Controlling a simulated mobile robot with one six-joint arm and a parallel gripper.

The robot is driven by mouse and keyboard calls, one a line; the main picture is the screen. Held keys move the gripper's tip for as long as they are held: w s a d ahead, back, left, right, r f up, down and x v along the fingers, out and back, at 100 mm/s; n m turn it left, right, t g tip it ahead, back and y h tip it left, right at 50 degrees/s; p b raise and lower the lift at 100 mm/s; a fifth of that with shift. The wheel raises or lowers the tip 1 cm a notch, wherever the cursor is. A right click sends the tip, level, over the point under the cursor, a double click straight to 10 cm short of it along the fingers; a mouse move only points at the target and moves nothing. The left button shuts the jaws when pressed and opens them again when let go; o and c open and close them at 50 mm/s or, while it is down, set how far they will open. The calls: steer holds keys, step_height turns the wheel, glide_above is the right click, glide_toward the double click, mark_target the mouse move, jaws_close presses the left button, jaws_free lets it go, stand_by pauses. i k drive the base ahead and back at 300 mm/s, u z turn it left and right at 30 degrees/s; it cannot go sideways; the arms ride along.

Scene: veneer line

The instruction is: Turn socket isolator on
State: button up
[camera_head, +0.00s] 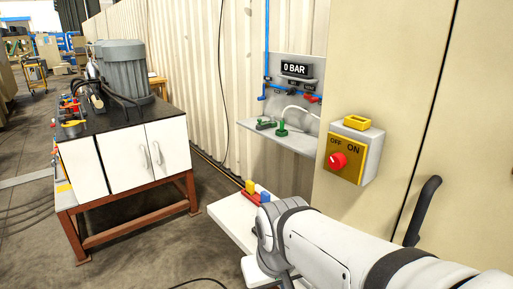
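The isolator is a grey box (370,155) on the beige panel right of centre. Its yellow front plate (349,171) is lettered OFF on the left and ON on the right. A round red knob (337,161) sits on the plate below the lettering. A small pale mark on the knob appears to lie on its left side, toward OFF, but it is too small to be sure. My white arm reaches in from the lower right, below the box and apart from it. My gripper's fingers are not visible.
A yellow frame (357,122) sits on top of the box. A dark handle (422,210) sticks out from the panel. A grey shelf (282,136) with a "0 BAR" display (297,69) is to the left. A white bench (232,222) with coloured blocks stands beside my arm.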

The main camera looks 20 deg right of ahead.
mark_target(337, 161)
steer(key=z, duration=0.8)
steer(key=k, duration=1.4)
steer(key=u, duration=0.7)
steer(key=i, duration=1)
